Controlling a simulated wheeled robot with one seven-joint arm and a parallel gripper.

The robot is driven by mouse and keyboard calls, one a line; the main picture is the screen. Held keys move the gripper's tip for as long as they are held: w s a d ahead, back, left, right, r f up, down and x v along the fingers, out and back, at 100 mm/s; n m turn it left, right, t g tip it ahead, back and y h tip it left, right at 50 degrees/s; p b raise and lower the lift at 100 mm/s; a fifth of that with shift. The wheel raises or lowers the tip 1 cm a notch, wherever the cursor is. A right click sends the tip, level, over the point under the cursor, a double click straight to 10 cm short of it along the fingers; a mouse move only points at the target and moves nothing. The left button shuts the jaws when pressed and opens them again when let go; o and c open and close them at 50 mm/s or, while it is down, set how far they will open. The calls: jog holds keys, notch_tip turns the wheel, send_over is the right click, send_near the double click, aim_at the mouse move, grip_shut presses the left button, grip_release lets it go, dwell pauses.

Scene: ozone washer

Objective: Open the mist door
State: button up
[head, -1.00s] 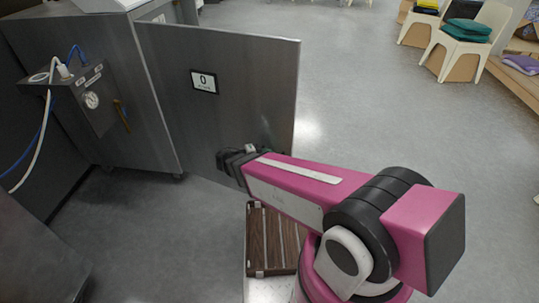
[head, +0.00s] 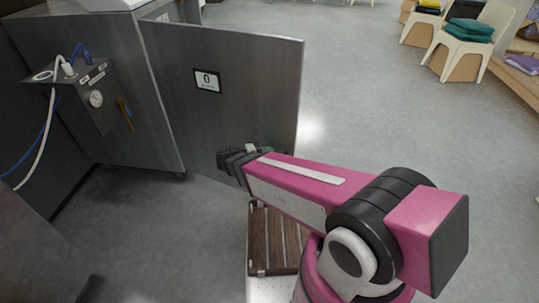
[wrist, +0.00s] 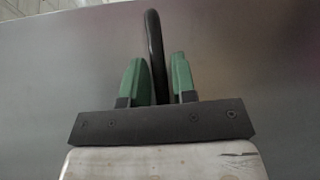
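The mist door (head: 235,85) is a grey metal panel with a small "0" sign (head: 207,81). It stands swung wide out from the grey cabinet (head: 135,90) in the head view. In the wrist view its brushed face (wrist: 255,60) fills most of the picture. A black curved handle (wrist: 154,50) rises between the green fingers of my gripper (wrist: 160,78). The fingers are apart, one on each side of the handle, with a gap showing on the right. In the head view my gripper (head: 264,149) is at the door's lower right, mostly hidden by my arm.
A gauge box (head: 97,98) with white and blue hoses is on the left. A slatted wooden piece (head: 272,235) lies below my arm. Chairs with folded cloths (head: 467,30) and a bench (head: 515,70) stand at the upper right. The floor right of the door is clear.

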jog(key=v, duration=1)
jog(key=shift+a, duration=0.1)
